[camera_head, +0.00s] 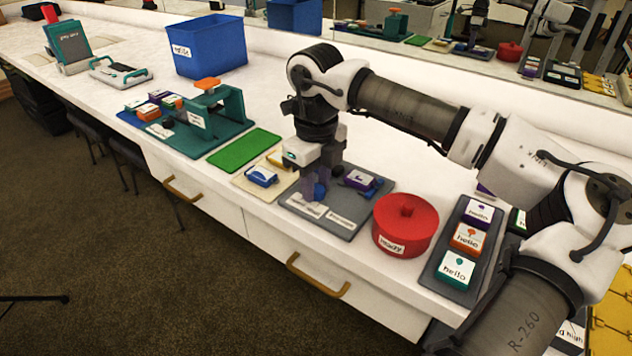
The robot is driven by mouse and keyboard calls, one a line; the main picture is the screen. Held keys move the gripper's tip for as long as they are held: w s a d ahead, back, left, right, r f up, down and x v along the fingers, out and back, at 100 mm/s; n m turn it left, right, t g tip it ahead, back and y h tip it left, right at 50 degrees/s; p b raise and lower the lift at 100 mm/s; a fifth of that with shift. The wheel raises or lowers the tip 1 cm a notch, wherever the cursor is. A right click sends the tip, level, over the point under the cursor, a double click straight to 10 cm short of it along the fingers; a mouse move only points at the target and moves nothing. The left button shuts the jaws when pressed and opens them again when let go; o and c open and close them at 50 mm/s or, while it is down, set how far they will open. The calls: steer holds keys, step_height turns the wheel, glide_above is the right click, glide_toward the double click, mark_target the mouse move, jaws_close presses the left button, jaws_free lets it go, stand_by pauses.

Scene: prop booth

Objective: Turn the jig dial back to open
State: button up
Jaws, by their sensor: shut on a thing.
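The jig appears to be the dark grey plate (372,203) on the white counter, with a purple block (360,180) at its back right. Two white labels (306,204) lie along its front edge; their words are too small to read. A blue round knob (320,190), which looks like the jig dial, stands on the plate's left part. My gripper (317,187) points down over it, with its fingers shut on the blue knob. The fingers hide part of the knob, and I cannot tell which way it is turned.
A red lidded pot (405,228) stands close at the right, then a grey tray (449,267) of labelled blocks. A cream mat (245,184) with a blue-and-white block, a green mat (245,149) and a teal press (222,112) lie left. A blue bin (208,47) stands behind.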

mark_target(316, 187)
steer(key=o, duration=1)
steer(key=shift+c, duration=0.2)
steer(key=shift+r, duration=0.1)
step_height(316, 187, up, 14)
steer(key=p, duration=0.1)
steer(key=shift+f, duration=0.2)
